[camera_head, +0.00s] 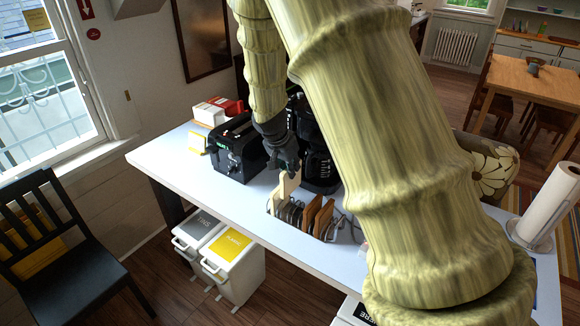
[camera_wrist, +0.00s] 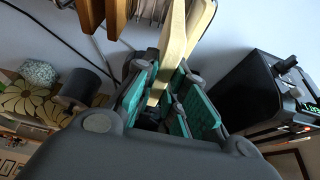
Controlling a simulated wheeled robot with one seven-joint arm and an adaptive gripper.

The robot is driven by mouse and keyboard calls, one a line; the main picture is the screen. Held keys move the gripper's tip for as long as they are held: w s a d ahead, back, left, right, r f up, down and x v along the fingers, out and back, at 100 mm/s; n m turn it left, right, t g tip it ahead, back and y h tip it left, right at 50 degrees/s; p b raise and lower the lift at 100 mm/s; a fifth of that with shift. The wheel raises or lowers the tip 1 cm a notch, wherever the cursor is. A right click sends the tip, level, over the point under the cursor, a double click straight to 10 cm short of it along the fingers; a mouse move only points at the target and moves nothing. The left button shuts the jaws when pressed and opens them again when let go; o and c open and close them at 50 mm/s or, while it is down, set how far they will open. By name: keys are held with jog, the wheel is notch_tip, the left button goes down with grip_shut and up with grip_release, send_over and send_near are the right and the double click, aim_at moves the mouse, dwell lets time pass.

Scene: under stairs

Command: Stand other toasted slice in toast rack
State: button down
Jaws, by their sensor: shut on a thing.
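My gripper (camera_head: 287,168) is shut on a pale slice (camera_head: 286,188), held on edge and roughly upright at the left end of the wire toast rack (camera_head: 297,224). In the wrist view my gripper's green-padded fingers (camera_wrist: 172,105) clasp the slice (camera_wrist: 175,42), with rack wires (camera_wrist: 150,12) beside it. I cannot tell whether the slice's lower edge rests in the rack. Browner slices (camera_head: 313,211) stand in the rack to its right; they also show at the top of the wrist view (camera_wrist: 115,18).
The black toaster (camera_head: 236,150) stands left of my gripper, and a black coffee maker (camera_head: 317,165) stands close behind the rack. The white counter (camera_head: 190,172) is clear at its front left. A paper towel roll (camera_head: 549,208) stands at the right end.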

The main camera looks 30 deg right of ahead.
aim_at(290, 190)
jog(key=shift+f+b, duration=2.7)
jog(key=shift+f, duration=2.2)
jog(key=c, duration=0.9)
grip_release()
jog(key=shift+r, duration=0.1)
jog(key=shift+r+p, duration=2.5)
jog(key=shift+r, duration=1.4)
